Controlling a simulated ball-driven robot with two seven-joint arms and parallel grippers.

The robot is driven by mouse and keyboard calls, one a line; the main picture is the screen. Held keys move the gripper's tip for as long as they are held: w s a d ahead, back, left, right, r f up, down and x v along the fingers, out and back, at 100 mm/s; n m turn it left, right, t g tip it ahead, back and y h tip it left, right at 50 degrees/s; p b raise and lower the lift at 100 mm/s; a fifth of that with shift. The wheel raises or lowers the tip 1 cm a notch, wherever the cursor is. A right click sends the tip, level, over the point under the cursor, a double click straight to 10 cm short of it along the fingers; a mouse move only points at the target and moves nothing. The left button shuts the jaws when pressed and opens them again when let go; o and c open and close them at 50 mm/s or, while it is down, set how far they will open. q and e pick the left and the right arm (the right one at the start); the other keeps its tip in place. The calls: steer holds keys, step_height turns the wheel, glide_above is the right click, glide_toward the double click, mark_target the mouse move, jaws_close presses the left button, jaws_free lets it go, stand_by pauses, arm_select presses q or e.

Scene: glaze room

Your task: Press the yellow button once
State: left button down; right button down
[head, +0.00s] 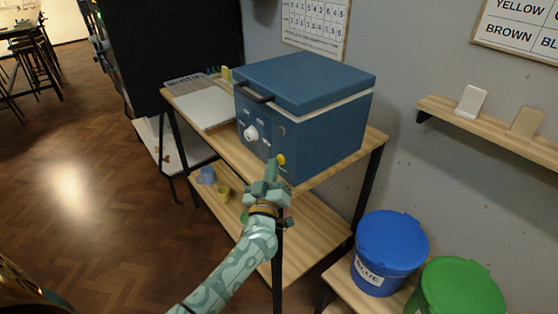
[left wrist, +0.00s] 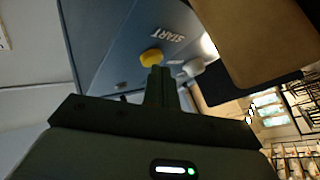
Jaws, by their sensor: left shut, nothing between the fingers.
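The yellow button (head: 281,159) is on the lower right of the front face of a blue box-shaped kiln (head: 310,124) with a lid. In the left wrist view the yellow button (left wrist: 151,58) sits beside the word START. My left gripper (head: 271,168) is shut and empty, with its fingertips close in front of the button, a little to its lower left in the head view. In the left wrist view the shut fingertips (left wrist: 160,72) lie just beside the button. I cannot tell whether they touch it. My right gripper is not in view.
The kiln stands on a wooden shelf table (head: 218,141) with a white knob (head: 251,133) on its front. Cups (head: 207,175) are on the lower shelf. A blue bucket (head: 390,250) and a green bucket (head: 458,290) stand at right. The floor at left is clear.

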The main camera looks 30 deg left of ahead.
arm_select(q)
steer(key=shift+w+d, duration=0.1)
steer(key=shift+w, duration=0.1)
steer(key=shift+s, duration=0.15)
stand_by(0.5)
steer(key=shift+s+a+p, duration=0.3)
steer(key=shift+s+p, duration=0.2)
steer(key=shift+s, duration=0.15)
steer(key=shift+s+a+r+p, duration=0.1)
steer(key=shift+s+a+p, duration=0.15)
steer(key=shift+s+p, duration=0.25)
steer(key=s, duration=0.1)
steer(key=s+a+p, duration=0.1)
steer(key=s, duration=0.1)
steer(key=shift+s+a, duration=0.2)
steer(key=shift+s, duration=0.1)
